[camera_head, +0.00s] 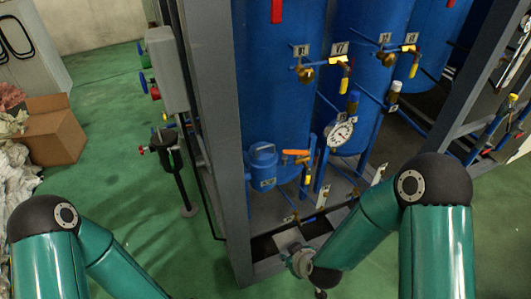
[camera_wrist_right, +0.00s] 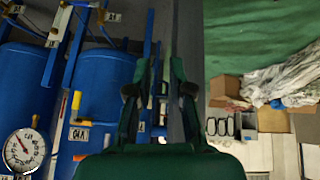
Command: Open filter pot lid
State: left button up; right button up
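The filter pot (camera_head: 262,182) is a small blue vessel low at the front of the frame, just right of the grey post. Its blue lid (camera_head: 263,151) sits on top and looks closed, with a small handle. My right arm reaches in from the right, and its wrist is low in front of the frame, below and right of the pot. In the right wrist view my right gripper (camera_wrist_right: 160,88) has its two dark fingers apart, with nothing seen between them. The filter pot cannot be made out in that view. My left gripper is outside the pictures; only left arm links show.
A grey post (camera_head: 222,130) stands left of the pot. An orange-handled valve (camera_head: 296,152) and a pressure gauge (camera_head: 341,133) are close to its right. Large blue tanks (camera_head: 281,90) stand behind. A cardboard box (camera_head: 50,130) lies left; green floor (camera_head: 115,150) between is mostly clear.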

jog(key=w+a+r+n+t+b, duration=0.1)
jog(key=w+a+r+n+t, duration=0.15)
jog(key=w+r, duration=0.2)
jog(key=n+t+h+b, duration=0.4)
jog(key=n+t, duration=0.3)
jog(key=n, duration=0.3)
send_near(266, 147)
jog(key=shift+m, duration=0.25)
jog(key=x, duration=1)
jog(key=shift+w+f, duration=0.2)
jog(key=shift+w, duration=0.05)
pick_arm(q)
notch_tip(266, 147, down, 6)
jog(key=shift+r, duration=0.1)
pick_arm(e)
grip_shut()
